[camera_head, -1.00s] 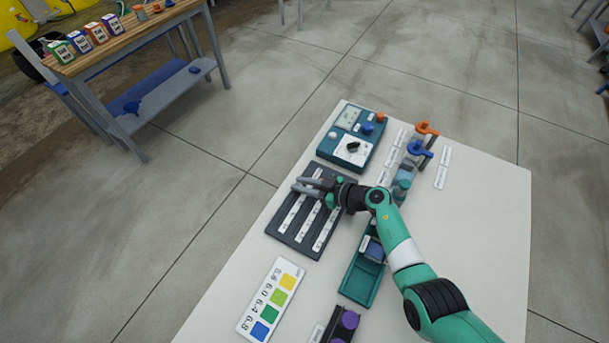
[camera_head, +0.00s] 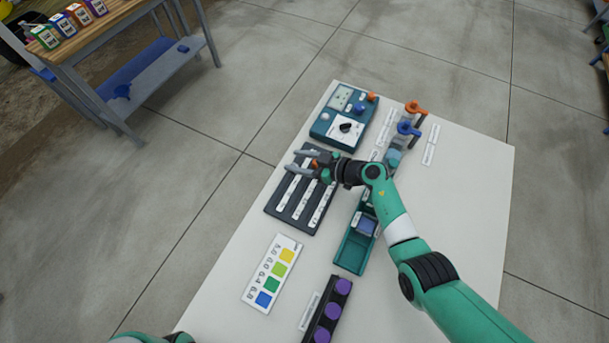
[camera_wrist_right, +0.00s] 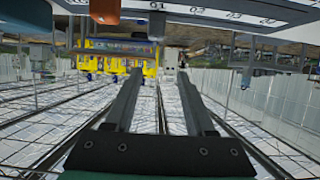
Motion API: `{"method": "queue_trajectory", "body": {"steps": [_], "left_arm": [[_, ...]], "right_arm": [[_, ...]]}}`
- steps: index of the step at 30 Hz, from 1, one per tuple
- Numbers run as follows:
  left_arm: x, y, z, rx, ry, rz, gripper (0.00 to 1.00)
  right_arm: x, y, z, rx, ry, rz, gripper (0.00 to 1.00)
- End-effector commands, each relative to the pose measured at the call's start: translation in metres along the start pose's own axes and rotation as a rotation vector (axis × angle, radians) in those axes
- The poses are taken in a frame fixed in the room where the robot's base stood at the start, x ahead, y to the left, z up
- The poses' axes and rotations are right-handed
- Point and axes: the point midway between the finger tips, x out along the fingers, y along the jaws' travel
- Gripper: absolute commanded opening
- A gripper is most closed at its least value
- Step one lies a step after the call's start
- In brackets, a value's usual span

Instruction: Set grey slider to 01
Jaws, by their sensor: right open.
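The dark slider panel (camera_head: 272,208) has several white scale strips and lies on the white table. My right gripper (camera_head: 296,160) is over the panel's far end, with its fingers pointing left and apart. In the right wrist view the open fingers (camera_wrist_right: 160,74) hold nothing between them. A grey knob (camera_wrist_right: 157,24), likely the grey slider, shows beyond the fingertips at the top of that view. An orange knob (camera_wrist_right: 105,10) is left of it. A strip (camera_wrist_right: 235,14) with numbers such as 01, 02 and 03 is at the upper right. In the head view the gripper hides the grey knob.
A teal box with a dial (camera_head: 345,127) stands just beyond the panel. Orange (camera_head: 415,107) and blue (camera_head: 408,129) valve handles, a teal tray (camera_head: 352,262), a colour card (camera_head: 250,293) and purple knobs (camera_head: 333,311) are nearby. The table's right side is clear.

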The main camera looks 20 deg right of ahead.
Motion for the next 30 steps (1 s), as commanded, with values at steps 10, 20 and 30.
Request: {"method": "queue_trajectory", "body": {"steps": [10, 20, 30], "left_arm": [[0.070, 0.000, -0.065, 0.000, 0.000, 0.000, 0.45], [0.096, 0.000, -0.088, 0.000, 0.000, 0.000, 0.45], [0.095, 0.000, -0.088, 0.000, 0.000, 0.000, 0.45]], "right_arm": [[-0.062, -0.052, -0.048, 0.002, -0.001, -0.002, 0.55], [-0.100, -0.098, -0.051, 0.000, 0.000, -0.002, 0.55], [-0.102, -0.102, -0.049, 0.000, 0.001, -0.001, 0.55]]}}
